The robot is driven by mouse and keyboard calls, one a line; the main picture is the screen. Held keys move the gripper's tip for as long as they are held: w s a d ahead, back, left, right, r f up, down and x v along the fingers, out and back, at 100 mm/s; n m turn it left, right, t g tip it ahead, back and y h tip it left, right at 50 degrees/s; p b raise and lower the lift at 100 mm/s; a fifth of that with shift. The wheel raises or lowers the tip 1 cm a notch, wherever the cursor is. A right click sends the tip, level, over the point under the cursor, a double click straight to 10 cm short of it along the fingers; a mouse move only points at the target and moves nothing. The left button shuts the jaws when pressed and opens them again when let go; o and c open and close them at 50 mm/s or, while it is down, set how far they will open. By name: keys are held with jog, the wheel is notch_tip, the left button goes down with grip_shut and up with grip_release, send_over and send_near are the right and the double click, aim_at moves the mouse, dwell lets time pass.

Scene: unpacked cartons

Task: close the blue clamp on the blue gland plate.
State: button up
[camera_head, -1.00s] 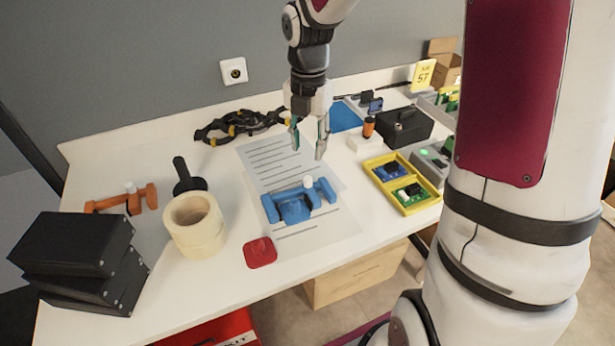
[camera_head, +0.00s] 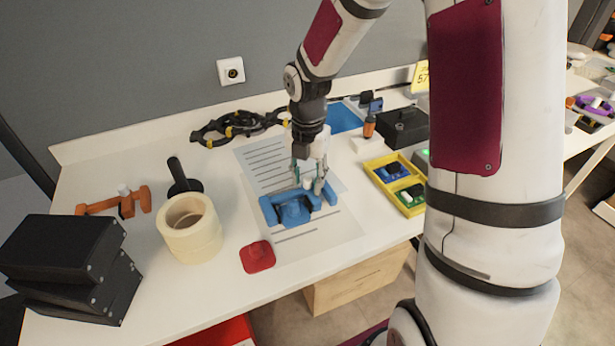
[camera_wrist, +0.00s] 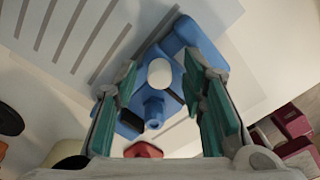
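The blue gland plate (camera_head: 293,211) lies on the printed sheet at the middle of the table. The blue clamp (camera_wrist: 155,105), with a white round tip (camera_wrist: 160,72), is at the plate; in the head view I cannot cleanly separate the two blue parts. My gripper (camera_head: 309,181) is low over the plate's back right part, pointing down. In the wrist view my gripper (camera_wrist: 161,70) is open, its teal-padded fingers on either side of the white tip and clamp, with visible gaps. Whether a finger touches the blue parts is unclear.
A red block (camera_head: 257,257) and a cream tape roll (camera_head: 189,228) stand in front and left. An orange clamp (camera_head: 121,202) and black boxes (camera_head: 65,254) are at the far left. A yellow tray (camera_head: 416,206) is right. The sheet's (camera_head: 342,232) front right is bare.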

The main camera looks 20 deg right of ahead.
aim_at(305, 179)
grip_shut()
jog(key=shift+a+p, duration=0.3)
jog(key=shift+p, duration=0.45)
jog(key=shift+o, duration=0.6)
grip_release()
notch_tip(305, 179, up, 12)
